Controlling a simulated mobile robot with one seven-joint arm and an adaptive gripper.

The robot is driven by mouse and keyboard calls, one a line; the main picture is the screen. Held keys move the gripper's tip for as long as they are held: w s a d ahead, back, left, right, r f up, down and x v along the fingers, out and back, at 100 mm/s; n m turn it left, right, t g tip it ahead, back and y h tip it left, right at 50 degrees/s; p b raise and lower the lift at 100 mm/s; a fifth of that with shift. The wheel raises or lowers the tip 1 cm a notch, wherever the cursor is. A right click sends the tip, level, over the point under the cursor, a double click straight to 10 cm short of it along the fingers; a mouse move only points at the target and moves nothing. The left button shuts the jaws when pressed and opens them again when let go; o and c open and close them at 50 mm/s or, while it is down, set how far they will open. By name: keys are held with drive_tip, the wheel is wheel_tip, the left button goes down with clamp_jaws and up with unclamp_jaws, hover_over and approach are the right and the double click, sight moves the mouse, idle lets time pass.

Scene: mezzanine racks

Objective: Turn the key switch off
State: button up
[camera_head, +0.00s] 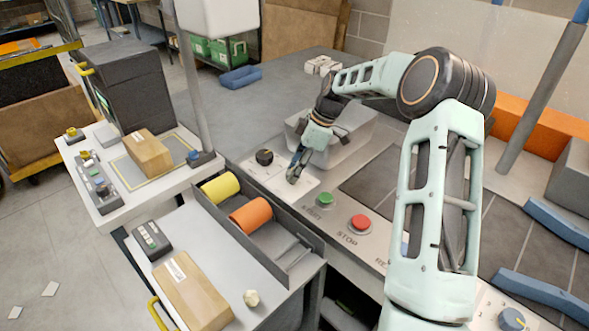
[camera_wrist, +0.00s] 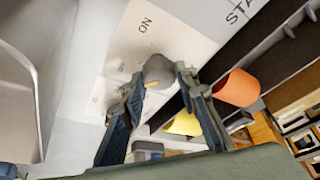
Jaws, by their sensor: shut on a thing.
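The key switch (camera_wrist: 158,70) shows in the wrist view as a dark grey knob with a small yellow mark, on a pale panel. The word ON is printed beyond it; other lettering to its left is too faint to read. My gripper (camera_wrist: 158,78) has one finger on each side of the knob and is shut on it. In the head view my gripper (camera_head: 294,175) points down at the panel, and its fingers mostly hide the switch. The switch's exact angle is hard to tell.
A black knob (camera_head: 264,157) stands left of my gripper. A green START button (camera_head: 325,199) and a red STOP button (camera_head: 361,223) are nearer. A grey bin (camera_head: 345,148) sits close behind. A tray holds a yellow roll (camera_head: 220,188) and an orange roll (camera_head: 250,215).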

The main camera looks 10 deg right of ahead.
drive_tip(key=o, duration=1.1)
drive_tip(key=v, duration=1.2)
